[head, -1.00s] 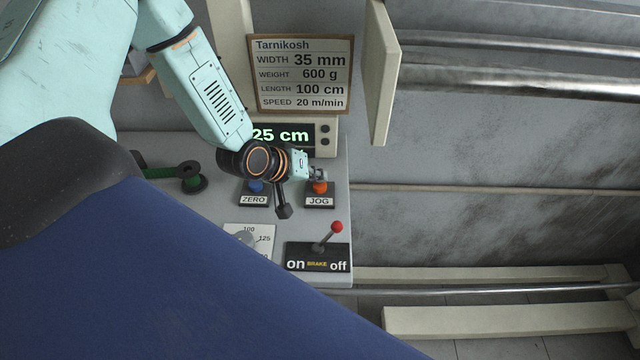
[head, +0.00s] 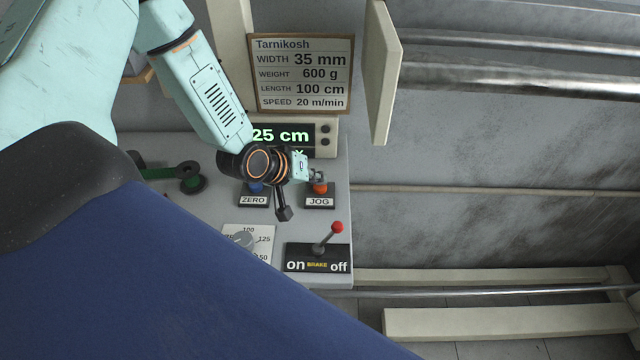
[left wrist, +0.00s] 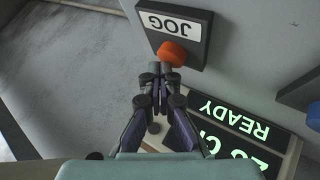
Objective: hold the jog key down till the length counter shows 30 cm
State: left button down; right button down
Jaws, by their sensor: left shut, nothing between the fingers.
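The jog key (head: 320,188) is an orange-red button on a black block labelled JOG, and it also shows in the left wrist view (left wrist: 172,52). The length counter (head: 283,135) reads 25 cm in green; its lower line reads READY in the left wrist view (left wrist: 233,120). My left gripper (head: 317,175) is shut and empty, with its fingertips right at the jog key. In the left wrist view its fingertips (left wrist: 160,70) overlap the key's edge; I cannot tell whether they press it. My right gripper is not in view.
A blue button labelled ZERO (head: 255,188) is left of the jog key, partly behind my wrist. A brake lever with a red knob (head: 337,227) leans toward "off" in front. A dial (head: 243,239) is at left. A sign (head: 301,75) gives LENGTH 100 cm.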

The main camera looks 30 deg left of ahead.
aim_at(316, 187)
pick_arm(q)
jog(key=shift+f, duration=0.2)
jog(key=shift+r, duration=0.1)
jog(key=shift+r+p, duration=0.8)
jog(key=shift+r, duration=0.15)
notch_tip(316, 187, up, 5)
jog(key=p, duration=0.4)
jog(key=shift+r+p, duration=0.1)
jog(key=shift+p, duration=0.25)
jog(key=shift+s, duration=0.1)
dwell(0.3)
